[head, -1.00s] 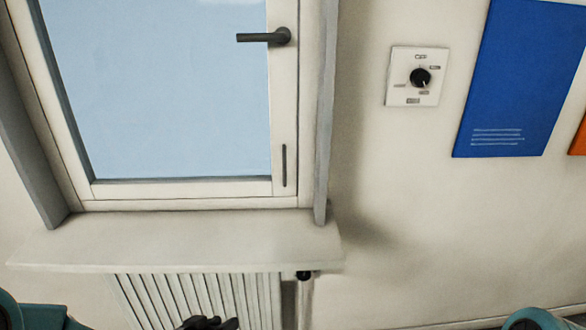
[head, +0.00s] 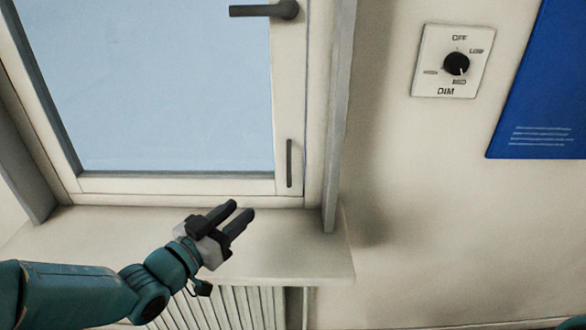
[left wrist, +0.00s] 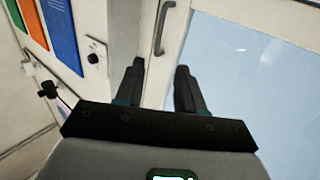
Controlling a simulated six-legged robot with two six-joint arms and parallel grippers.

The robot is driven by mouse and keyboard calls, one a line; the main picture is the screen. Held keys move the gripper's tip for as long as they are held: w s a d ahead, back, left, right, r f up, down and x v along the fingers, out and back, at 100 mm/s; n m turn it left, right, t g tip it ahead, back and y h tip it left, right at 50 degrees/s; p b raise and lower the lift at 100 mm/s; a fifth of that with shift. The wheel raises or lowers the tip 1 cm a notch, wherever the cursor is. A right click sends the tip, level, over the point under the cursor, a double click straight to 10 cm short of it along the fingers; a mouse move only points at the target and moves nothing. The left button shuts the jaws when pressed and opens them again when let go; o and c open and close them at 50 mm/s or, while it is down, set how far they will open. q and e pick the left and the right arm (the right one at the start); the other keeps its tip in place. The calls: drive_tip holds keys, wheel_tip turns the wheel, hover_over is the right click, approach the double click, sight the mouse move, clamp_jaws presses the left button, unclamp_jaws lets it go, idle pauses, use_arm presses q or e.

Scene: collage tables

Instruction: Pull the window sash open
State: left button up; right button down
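The window sash (head: 225,184) has a white frame and a pale blue pane, and it sits flush in its frame. Its dark lever handle (head: 262,10) points left, horizontal, near the top of the head view. A thin dark vertical pull bar (head: 289,163) is low on the sash's right stile; it also shows in the left wrist view (left wrist: 163,28). My left gripper (head: 237,213) is open and empty, above the sill, below and left of the pull bar and apart from it. Its two fingers show apart in the left wrist view (left wrist: 160,85). My right gripper is not in view.
The white sill (head: 300,260) juts out under the window, with a ribbed radiator (head: 225,308) below. A grey reveal edge (head: 340,120) stands right of the sash. A dimmer dial (head: 456,64) and a blue panel (head: 545,90) are on the wall to the right.

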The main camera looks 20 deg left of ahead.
sight(288, 170)
use_arm(q)
drive_tip(key=p+x, duration=0.3)
drive_tip(key=x, duration=1.2)
drive_tip(key=shift+r+p, duration=0.1)
drive_tip(key=shift+p, duration=0.2)
drive_tip(key=shift+w+d, duration=0.15)
drive_tip(key=shift+w, duration=0.35)
clamp_jaws()
